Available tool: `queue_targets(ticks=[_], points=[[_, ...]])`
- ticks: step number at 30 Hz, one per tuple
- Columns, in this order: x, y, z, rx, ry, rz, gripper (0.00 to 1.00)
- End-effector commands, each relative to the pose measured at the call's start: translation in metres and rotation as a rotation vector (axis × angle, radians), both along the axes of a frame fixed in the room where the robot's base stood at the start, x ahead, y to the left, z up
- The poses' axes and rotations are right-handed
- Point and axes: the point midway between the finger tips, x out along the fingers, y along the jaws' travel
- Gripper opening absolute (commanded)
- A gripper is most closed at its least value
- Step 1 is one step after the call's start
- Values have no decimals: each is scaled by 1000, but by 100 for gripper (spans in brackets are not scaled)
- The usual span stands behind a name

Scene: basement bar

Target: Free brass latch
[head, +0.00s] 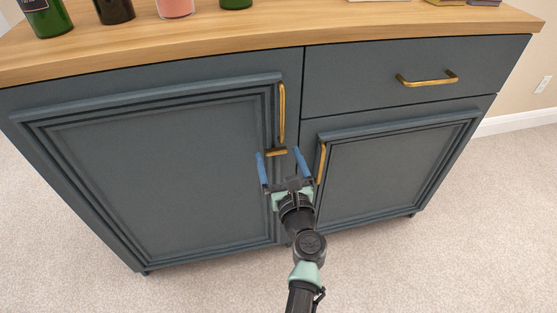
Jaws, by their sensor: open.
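A small brass latch (276,153) sits near the right edge of the large left cabinet door (160,180), just below that door's vertical brass handle (282,112). It lies roughly horizontal by the seam between the doors, with a dark piece at its upper edge. My gripper (279,153) is open, its two blue fingers spread to the left and right of the latch in the picture. I cannot tell whether either finger touches it. Nothing shows held between the fingers. Both doors look closed.
The right door (390,165) has a vertical brass handle (321,163) close to my right finger. Above it is a drawer with a brass pull (427,79). Several bottles and a pink-filled glass (175,8) stand on the wooden top (270,38). Carpet around the cabinet is clear.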

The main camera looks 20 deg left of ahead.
Motion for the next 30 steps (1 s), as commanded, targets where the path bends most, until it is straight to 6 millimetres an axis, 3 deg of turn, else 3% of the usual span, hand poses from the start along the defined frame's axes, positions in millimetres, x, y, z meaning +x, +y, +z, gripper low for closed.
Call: queue_targets(ticks=[12, 26, 30], points=[[7, 5, 0, -1, 0, 0, 95], [6, 4, 0, -1, -1, 0, 12], [6, 5, 0, -3, -2, 0, 9]])
